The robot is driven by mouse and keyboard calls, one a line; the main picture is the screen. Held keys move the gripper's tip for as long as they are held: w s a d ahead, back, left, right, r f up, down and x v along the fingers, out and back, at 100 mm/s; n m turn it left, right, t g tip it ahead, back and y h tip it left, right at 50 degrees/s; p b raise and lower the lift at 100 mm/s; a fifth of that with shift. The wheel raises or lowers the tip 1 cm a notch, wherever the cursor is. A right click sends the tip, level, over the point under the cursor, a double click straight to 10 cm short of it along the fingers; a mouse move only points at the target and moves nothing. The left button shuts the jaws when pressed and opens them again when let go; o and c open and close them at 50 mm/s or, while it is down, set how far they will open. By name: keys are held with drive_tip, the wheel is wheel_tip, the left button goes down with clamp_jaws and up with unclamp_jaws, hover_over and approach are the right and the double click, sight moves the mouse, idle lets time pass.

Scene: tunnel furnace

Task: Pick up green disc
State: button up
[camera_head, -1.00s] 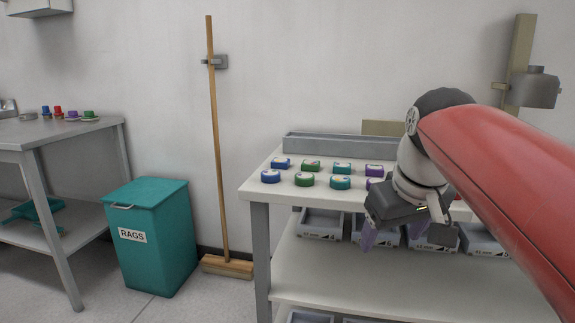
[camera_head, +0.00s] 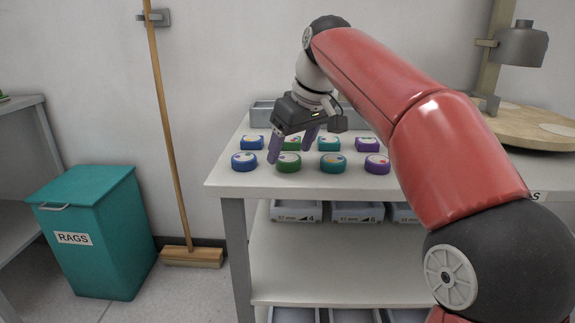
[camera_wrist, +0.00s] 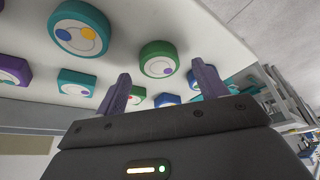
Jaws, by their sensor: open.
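In the wrist view, the front green disc (camera_wrist: 158,56) appears between and beyond the fingertips. Contact with any disc is not visible.
Neighbouring discs are blue (camera_head: 244,162), teal (camera_head: 333,163) and purple (camera_head: 377,164), with a similar row behind. A grey tray (camera_head: 262,113) stands at the back. A round wooden board (camera_head: 535,130) is at right. A teal rags bin (camera_head: 100,235) and broom (camera_head: 165,130) stand left.

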drive_tip(key=shift+x, duration=1.1)
drive_tip(key=shift+r, duration=0.1)
drive_tip(key=c, duration=1.1)
